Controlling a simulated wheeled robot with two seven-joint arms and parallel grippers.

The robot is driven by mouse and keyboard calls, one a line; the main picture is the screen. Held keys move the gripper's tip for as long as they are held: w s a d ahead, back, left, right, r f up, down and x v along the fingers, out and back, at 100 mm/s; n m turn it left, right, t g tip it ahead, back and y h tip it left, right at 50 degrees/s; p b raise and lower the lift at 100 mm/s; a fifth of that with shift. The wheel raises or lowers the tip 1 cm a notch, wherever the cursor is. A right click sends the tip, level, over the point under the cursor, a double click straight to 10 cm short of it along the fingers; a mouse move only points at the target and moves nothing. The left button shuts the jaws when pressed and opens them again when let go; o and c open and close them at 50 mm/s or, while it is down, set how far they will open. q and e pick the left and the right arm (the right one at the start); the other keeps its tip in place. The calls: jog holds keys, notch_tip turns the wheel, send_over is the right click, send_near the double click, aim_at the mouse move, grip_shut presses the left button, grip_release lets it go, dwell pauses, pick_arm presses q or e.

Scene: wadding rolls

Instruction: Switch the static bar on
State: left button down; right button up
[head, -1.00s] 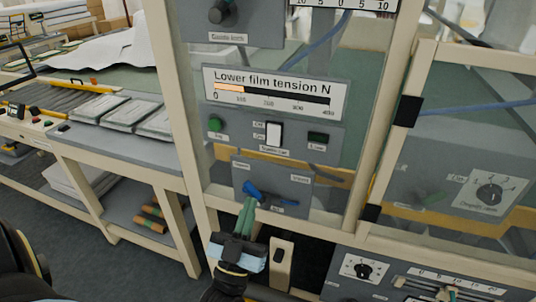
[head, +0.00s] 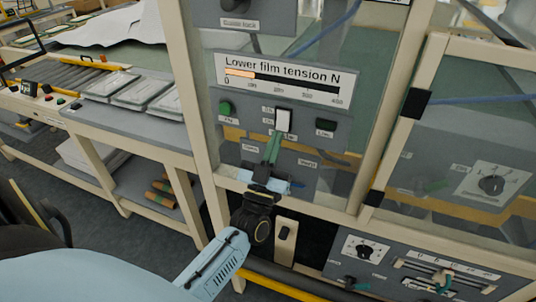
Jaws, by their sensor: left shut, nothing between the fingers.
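The white rocker switch (head: 283,120) sits in the middle of a grey panel, under the film tension gauge. It has small labels above and below it, too blurred to read surely. My left gripper (head: 274,138) is shut and empty, its green fingers pointing up at the lower edge of the rocker. The fingertips overlap the label under the switch; I cannot tell whether they touch it. My right gripper is not in view.
A green button (head: 225,108) is left of the rocker and a dark green switch (head: 326,128) right of it. The tension gauge (head: 284,82) is above. A cream frame post (head: 186,80) stands at left. My gripper covers much of the lower panel.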

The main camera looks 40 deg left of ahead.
pick_arm(q)
jog(key=shift+w+a, duration=0.15)
jog(key=shift+w, duration=0.45)
jog(key=shift+f, duration=0.15)
